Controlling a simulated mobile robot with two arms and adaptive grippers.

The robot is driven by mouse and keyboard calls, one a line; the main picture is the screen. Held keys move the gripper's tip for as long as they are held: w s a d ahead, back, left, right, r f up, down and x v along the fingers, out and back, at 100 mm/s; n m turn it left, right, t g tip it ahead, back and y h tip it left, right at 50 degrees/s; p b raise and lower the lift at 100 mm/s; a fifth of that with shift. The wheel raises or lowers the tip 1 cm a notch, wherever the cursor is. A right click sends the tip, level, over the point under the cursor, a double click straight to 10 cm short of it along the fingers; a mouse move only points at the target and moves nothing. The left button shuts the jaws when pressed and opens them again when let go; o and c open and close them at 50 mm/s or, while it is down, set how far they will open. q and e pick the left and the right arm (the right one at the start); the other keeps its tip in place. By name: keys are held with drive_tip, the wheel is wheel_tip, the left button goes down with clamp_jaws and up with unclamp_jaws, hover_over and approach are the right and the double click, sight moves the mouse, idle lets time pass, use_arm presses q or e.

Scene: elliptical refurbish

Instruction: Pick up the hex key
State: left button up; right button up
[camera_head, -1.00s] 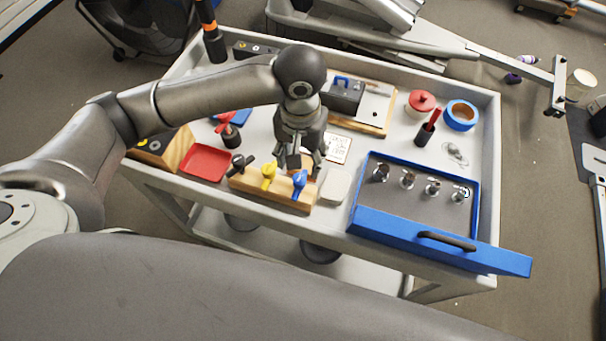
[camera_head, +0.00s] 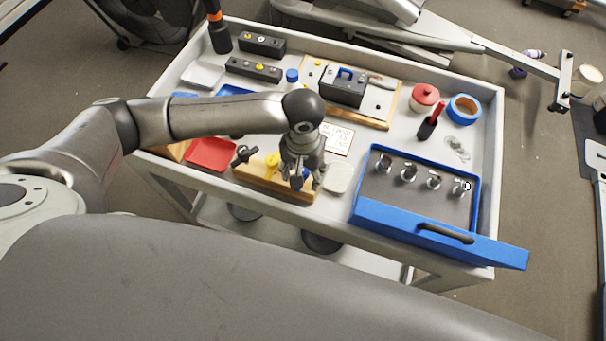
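A wooden block (camera_head: 258,183) near the cart's front edge holds upright tools with coloured handles, which look like hex keys. The black-handled one (camera_head: 245,153) is at its left end and the yellow-handled one (camera_head: 272,160) is in the middle. A blue-handled one (camera_head: 306,174) is at the right end, mostly hidden by my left gripper. My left gripper (camera_head: 303,185) points down over that end, its fingers apart on both sides of the blue handle. Contact with the handle cannot be made out. My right gripper is not in view.
A red tray (camera_head: 210,155) lies left of the block and a pale dish (camera_head: 339,178) close on its right. A blue drawer tray (camera_head: 412,228) with several metal sockets stands further right. A black toolbox (camera_head: 343,88) sits behind on a wooden board.

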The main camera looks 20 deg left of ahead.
use_arm(q)
clamp_jaws()
wheel_tip(320, 180, up, 10)
drive_tip(key=shift+r+b, duration=0.1)
drive_tip(key=shift+b, duration=0.3)
drive_tip(key=c, duration=0.6)
unclamp_jaws()
clamp_jaws()
drive_tip(key=shift+s, duration=0.1)
